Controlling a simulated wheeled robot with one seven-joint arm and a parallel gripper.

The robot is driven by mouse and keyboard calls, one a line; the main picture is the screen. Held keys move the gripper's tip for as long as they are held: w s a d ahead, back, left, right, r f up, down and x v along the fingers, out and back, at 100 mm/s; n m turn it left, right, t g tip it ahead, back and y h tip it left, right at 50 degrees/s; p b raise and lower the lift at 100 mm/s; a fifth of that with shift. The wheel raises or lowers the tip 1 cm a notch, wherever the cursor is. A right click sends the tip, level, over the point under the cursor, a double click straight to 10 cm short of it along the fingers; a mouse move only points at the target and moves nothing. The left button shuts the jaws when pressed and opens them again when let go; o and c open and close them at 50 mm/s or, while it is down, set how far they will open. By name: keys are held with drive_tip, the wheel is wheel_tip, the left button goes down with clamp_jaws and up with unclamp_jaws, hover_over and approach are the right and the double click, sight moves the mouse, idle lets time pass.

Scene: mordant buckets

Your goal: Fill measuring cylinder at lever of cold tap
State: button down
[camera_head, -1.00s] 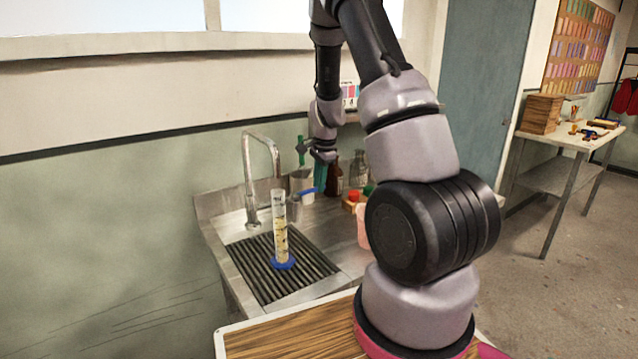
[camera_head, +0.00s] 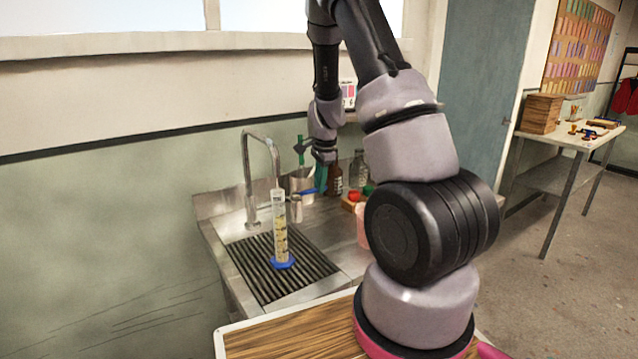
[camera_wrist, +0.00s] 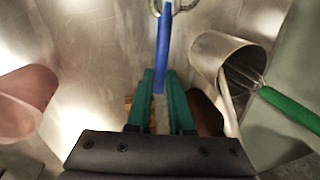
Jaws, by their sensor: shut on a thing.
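The measuring cylinder (camera_head: 280,225) is clear with yellowish markings and a blue foot. It stands upright on the slotted drain of the sink, under the curved spout of the metal tap (camera_head: 262,137). I cannot tell its water level, and no stream is clear. The blue tap lever (camera_head: 305,192) is at the right of the tap; it also shows in the wrist view (camera_wrist: 163,48). My gripper (camera_head: 320,180) is at this lever, with its green fingers (camera_wrist: 162,77) shut on the lever's end. Its fingertips are partly hard to make out in the head view.
A metal beaker (camera_wrist: 222,58) holding a green-handled whisk (camera_wrist: 288,107) is close to the right of my fingers in the wrist view. A pink cup (camera_wrist: 22,103) is at the left. A brown bottle (camera_head: 335,176) stands behind my gripper. Small red- and green-capped pots are near it.

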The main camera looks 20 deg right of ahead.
drive_tip(key=c, duration=0.8)
unclamp_jaws()
drive_tip(key=shift+r, duration=0.1)
drive_tip(key=r, duration=0.3)
drive_tip(key=s+r, duration=0.1)
drive_tip(key=r, duration=0.3)
drive_tip(key=s+r, duration=0.1)
drive_tip(key=r, duration=0.2)
drive_tip(key=shift+d+r, duration=0.1)
drive_tip(key=shift+r, duration=0.1)
